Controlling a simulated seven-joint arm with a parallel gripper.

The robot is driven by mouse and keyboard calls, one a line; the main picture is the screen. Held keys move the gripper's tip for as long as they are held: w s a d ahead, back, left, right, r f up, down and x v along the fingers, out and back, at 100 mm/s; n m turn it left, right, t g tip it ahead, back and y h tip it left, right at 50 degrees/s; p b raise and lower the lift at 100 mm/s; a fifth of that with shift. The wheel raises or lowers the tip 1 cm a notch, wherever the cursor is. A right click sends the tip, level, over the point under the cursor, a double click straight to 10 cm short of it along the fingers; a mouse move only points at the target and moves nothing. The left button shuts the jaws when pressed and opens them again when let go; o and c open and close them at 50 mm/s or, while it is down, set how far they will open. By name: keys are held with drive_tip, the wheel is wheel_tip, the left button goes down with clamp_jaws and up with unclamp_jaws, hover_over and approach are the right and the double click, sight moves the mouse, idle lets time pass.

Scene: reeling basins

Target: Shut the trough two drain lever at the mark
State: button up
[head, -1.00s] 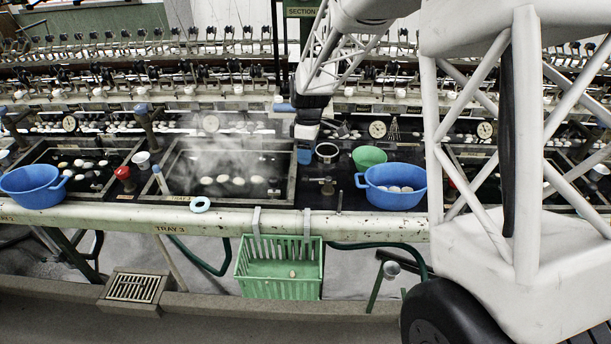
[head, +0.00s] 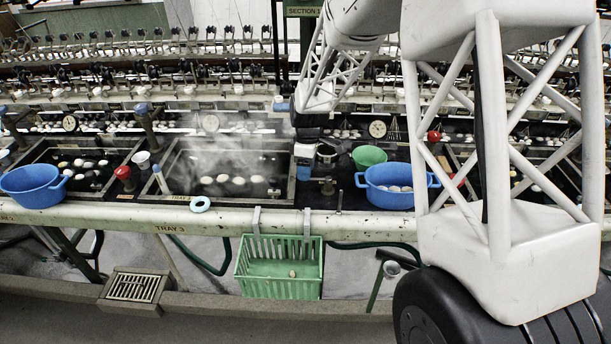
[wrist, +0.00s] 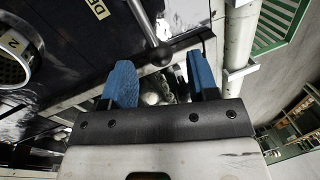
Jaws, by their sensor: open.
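My gripper (head: 304,162) is open and empty, low over the bench at the right end of the steaming trough in the head view. In the wrist view its two blue fingers (wrist: 161,80) point away from the camera. A dark metal lever (wrist: 146,22) ends in a round ball knob (wrist: 160,55). The knob appears just beyond the fingertips, across the gap between them; contact cannot be told. A label (wrist: 98,8), cut off after "DE", lies left of the lever. In the head view a small metal fitting (head: 327,187) stands right of my gripper; whether it is this lever is unclear.
A blue tub (head: 392,196) and a green bowl (head: 369,156) stand right of my gripper. A round strainer marked 2 (wrist: 14,60) lies left in the wrist view. A green basket (head: 252,284) hangs from the front rail (head: 375,224). Trough edges (head: 290,178) stand close by.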

drive_tip(key=shift+s+f, duration=0.25)
drive_tip(key=shift+f, duration=0.9)
clamp_jaws()
